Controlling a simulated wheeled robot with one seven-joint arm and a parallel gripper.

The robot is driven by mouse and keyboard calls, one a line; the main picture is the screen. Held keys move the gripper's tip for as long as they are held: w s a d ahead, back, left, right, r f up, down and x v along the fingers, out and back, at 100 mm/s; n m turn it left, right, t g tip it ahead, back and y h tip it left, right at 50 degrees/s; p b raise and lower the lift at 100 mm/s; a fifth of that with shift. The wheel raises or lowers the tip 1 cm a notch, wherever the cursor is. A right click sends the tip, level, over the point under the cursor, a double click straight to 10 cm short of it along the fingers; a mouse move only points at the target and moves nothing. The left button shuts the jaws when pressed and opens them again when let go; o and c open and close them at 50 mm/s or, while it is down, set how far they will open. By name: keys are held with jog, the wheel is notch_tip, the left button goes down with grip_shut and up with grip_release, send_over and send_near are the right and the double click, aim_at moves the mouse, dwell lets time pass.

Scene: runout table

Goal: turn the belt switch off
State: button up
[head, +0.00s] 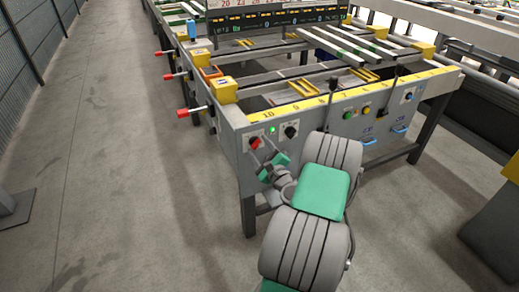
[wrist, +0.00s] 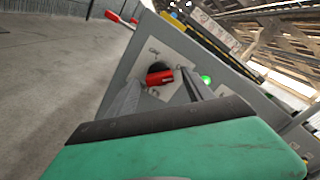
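The belt switch is a red handle (head: 255,142) on a black round base at the left end of the table's grey front panel. A lit green lamp (head: 272,129) is beside it. In the wrist view the red handle (wrist: 160,78) lies slightly tilted from horizontal, and the green lamp (wrist: 206,79) glows to its right. My gripper (head: 264,157) is in front of the panel, just below the switch. In the wrist view its two grey fingers are apart, one on each side of the red handle, with nothing held. I cannot tell whether they touch it.
A black knob (head: 291,131) sits right of the lamp. Green and yellow buttons (head: 347,115) and blue handles (head: 399,130) are further right on the panel. Red-tipped levers (head: 183,113) stick out from the table's left side. The floor (head: 110,150) to the left is clear.

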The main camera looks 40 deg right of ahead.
grip_shut()
dwell(0.5)
jog(key=shift+n+b, duration=0.3)
jog(key=shift+n, duration=0.1)
jog(key=n+b, duration=1.3)
jog(key=n, duration=0.4)
jog(key=shift+f+b, duration=0.1)
jog(key=shift+b, duration=0.3)
grip_release()
